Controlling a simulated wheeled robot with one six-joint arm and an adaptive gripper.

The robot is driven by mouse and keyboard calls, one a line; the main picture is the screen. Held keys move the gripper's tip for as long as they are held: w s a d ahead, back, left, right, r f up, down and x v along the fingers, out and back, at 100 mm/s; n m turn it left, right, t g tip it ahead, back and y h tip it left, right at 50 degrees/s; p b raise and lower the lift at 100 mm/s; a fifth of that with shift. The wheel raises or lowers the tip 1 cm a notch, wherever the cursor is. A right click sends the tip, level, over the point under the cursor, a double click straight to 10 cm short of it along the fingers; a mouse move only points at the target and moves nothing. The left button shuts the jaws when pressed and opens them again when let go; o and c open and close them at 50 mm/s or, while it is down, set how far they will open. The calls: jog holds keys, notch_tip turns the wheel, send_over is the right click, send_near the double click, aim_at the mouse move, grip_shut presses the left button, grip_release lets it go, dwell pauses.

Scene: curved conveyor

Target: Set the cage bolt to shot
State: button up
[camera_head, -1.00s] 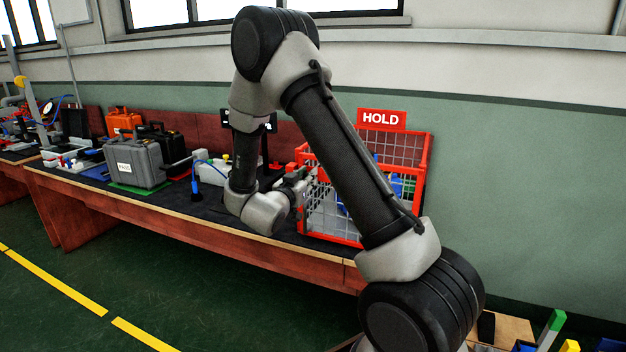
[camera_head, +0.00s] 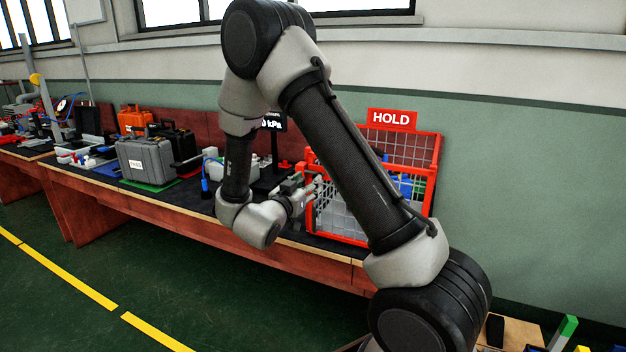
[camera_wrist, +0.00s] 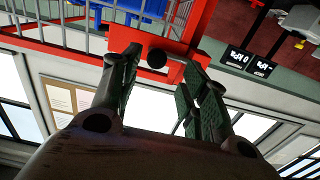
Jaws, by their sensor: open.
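The red HOLD cage (camera_head: 434,165) stands at the right end of the bench, with grey mesh and red edges. In the wrist view, its red frame (camera_wrist: 205,22) carries a round black knob (camera_wrist: 157,59), with a short grey rod beside it. This looks like the cage bolt, but its position cannot be told. My gripper (camera_wrist: 160,70) is open, its two green-padded fingers on either side of the knob in the picture, with no clear contact. In the head view, my gripper (camera_head: 308,190) is at the cage's left front, and my arm hides part of the cage.
Blue items (camera_head: 405,187) sit inside the cage. A red HOLD sign (camera_head: 392,119) tops it. A dark display (camera_head: 271,123) stands left of the cage. A grey case (camera_head: 146,160) and an orange case (camera_head: 134,119) are farther left. The floor in front is clear.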

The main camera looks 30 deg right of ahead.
jog(key=v, duration=0.6)
jog(key=shift+f, duration=0.1)
